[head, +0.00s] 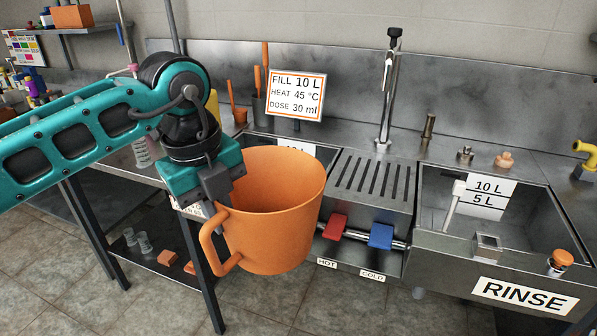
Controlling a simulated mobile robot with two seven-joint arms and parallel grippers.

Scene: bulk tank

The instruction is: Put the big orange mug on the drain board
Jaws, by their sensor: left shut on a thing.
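The big orange mug (277,222) hangs in the air in front of the sink unit, roughly upright, its handle toward the left. My left gripper (215,205) is shut on the mug at its rim and handle side. The mug hides part of the left basin behind it. The slotted drain board (373,177) lies between the two basins, behind and to the right of the mug, and its slotted top looks bare. My right gripper is not in view.
A tap (388,90) rises behind the drain board. Red (331,227) and blue (381,236) pedals marked HOT and COLD sit below it. The RINSE basin (490,225) is at right. A sign (296,95) stands behind the mug.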

